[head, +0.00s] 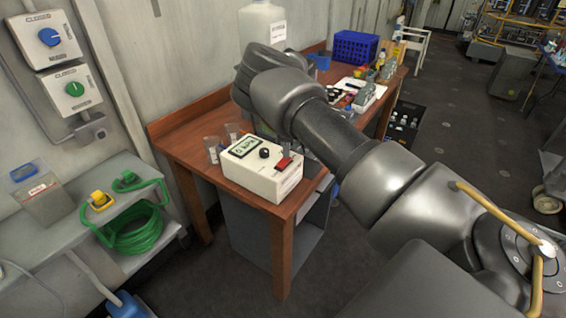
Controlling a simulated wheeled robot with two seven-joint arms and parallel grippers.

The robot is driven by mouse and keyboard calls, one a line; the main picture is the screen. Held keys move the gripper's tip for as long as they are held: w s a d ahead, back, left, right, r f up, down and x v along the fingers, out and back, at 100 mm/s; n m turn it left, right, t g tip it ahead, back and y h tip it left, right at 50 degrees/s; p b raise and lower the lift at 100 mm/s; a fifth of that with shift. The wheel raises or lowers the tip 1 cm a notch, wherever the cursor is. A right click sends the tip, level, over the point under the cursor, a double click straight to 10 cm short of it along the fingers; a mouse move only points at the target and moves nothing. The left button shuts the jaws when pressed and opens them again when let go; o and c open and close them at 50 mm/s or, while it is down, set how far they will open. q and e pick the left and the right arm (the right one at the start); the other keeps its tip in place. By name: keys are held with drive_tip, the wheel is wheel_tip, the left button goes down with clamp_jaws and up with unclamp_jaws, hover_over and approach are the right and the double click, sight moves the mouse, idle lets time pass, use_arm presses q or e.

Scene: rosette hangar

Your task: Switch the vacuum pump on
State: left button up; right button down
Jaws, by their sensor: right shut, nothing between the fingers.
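The vacuum pump unit (262,180) is a white box near the front corner of a wooden bench. Its small display (243,147) seems to read 0 kPa. A black knob (264,153) sits on its top panel. A red switch (284,163) is at the panel's right side; its exact position is too small to tell. My right arm comes in from the lower right and reaches over the bench, its bent end behind the pump. The right gripper's fingertips are not clearly visible behind the arm, and I see no contact with the switch. My left gripper is not in view.
Small clear cups (213,148) stand just left of the pump. A large white jug (262,25), a blue basket (355,46) and several small items are farther back on the wooden bench (185,143). Two wall switch boxes (50,38) and a green hose (137,232) are at left.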

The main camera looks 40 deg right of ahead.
drive_tip(key=shift+f, duration=0.55)
drive_tip(key=shift+r+p, duration=2.2)
drive_tip(key=shift+r, duration=1.35)
